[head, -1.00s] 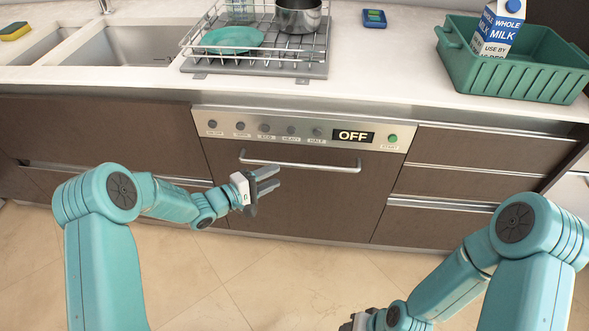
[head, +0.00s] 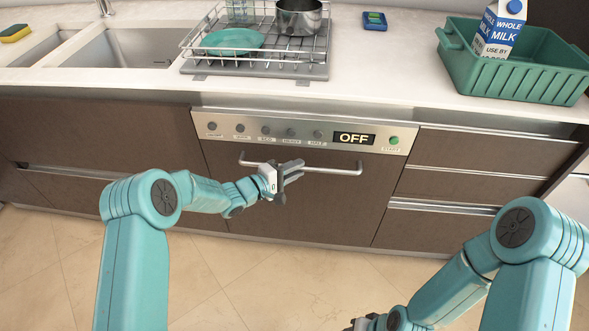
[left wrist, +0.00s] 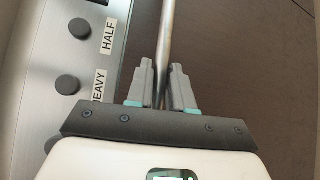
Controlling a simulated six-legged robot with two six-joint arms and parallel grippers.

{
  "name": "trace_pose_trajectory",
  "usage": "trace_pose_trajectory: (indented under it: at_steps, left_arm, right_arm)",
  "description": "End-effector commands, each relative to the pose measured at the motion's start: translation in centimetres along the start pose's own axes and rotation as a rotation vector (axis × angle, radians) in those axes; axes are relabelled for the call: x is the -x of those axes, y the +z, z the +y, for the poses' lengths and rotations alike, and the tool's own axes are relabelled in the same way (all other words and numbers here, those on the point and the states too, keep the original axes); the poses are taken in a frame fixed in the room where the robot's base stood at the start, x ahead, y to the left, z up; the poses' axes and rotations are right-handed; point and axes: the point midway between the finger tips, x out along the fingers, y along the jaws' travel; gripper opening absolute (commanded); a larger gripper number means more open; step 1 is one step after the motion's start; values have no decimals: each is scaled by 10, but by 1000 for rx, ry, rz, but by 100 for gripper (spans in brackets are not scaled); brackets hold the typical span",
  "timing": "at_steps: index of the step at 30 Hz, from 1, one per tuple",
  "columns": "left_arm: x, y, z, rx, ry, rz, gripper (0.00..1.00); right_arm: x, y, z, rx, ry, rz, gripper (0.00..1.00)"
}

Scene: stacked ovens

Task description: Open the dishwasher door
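The dishwasher door (head: 330,205) is a dark brown panel, shut flush with the cabinets. Its metal bar handle (head: 335,171) runs across the top, below the control panel. My left gripper (head: 293,172) is at the handle, left of its middle, with the fingers pointing right along the bar. In the left wrist view the handle (left wrist: 167,35) lines up with the gap between the two fingers (left wrist: 165,88), which are apart. Whether they touch the bar is not clear. My right gripper (head: 352,326) is mostly cut off at the bottom edge, away from the door.
The control panel (head: 225,128) has several knobs, an OFF display (head: 354,138) and a green button (head: 393,141). Drawers (head: 450,185) stand to the right. On the counter are a dish rack (head: 255,68) and a green bin (head: 530,85). The tiled floor in front is clear.

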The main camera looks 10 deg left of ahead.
Motion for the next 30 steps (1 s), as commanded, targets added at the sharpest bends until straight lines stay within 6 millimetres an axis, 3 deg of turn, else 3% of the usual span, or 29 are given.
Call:
trace_pose_trajectory:
  at_steps: [5, 8, 17, 24, 30]
  left_arm:
    - [4, 4, -4, -5, 7, -4, 0]
    - [14, 16, -15, -24, 27, -13, 0]
    - [67, 68, -59, -140, 142, -11, 0]
    - [108, 109, -105, -236, 236, -8, 0]
    - [134, 135, -134, -257, 255, -3, 0]
  right_arm:
    - [-3, 0, 1, 0, 0, 0, 43]
    - [-9, 0, 3, 0, 0, 0, 43]
    - [-40, -1, 14, 0, 0, 0, 43]
    - [-78, -2, 28, 0, 0, 0, 43]
    - [-97, -2, 35, 0, 0, 0, 43]
